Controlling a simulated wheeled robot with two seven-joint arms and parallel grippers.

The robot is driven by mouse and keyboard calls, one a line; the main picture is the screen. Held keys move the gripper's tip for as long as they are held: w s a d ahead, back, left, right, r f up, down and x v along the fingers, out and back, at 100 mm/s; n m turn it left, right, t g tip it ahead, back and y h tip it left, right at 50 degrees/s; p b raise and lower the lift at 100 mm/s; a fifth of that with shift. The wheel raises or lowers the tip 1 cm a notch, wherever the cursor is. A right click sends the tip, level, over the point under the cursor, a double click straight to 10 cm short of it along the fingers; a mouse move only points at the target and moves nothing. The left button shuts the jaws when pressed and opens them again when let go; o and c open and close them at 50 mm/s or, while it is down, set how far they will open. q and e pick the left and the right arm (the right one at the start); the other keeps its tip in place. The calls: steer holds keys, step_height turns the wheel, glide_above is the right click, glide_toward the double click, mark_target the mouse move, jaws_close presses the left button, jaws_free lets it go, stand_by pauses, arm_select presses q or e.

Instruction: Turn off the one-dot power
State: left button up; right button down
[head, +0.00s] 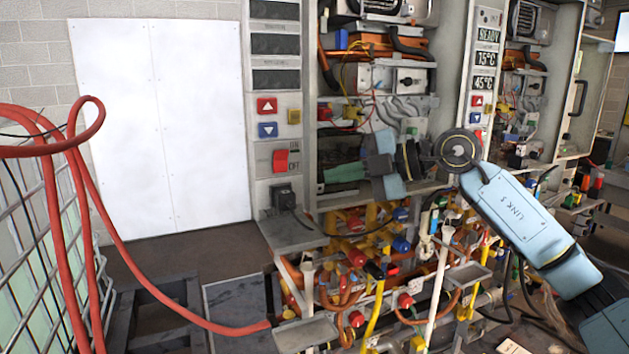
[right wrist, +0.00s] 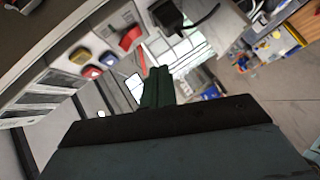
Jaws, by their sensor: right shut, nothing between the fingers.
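A red power switch (head: 281,160) with ON above and OFF below sits on the left heater's grey control panel (head: 262,183). The same switch shows in the right wrist view (right wrist: 130,37). I cannot make out a one-dot mark, nor which way the switch is tipped. My right gripper (head: 328,174) has its green fingers pointing left toward the panel, to the right of the switch and apart from it. In the right wrist view the fingers (right wrist: 157,85) are together and empty. My left gripper is not in view.
Above the switch are a red up button (head: 267,106), a blue down button (head: 268,130) and dark displays (head: 275,44). A black plug (head: 283,196) sits below it. The right heater's display (head: 487,58) is lit. Pipes (head: 375,262) crowd below. Red hoses (head: 75,190) hang at left.

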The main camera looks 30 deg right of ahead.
steer(key=shift+s+d+r+b, duration=0.1)
steer(key=shift+s+d+b, duration=0.15)
steer(key=shift+s, duration=0.25)
steer(key=shift+s+d+b, duration=0.1)
steer(key=shift+s+d, duration=0.25)
steer(key=shift+s, duration=0.15)
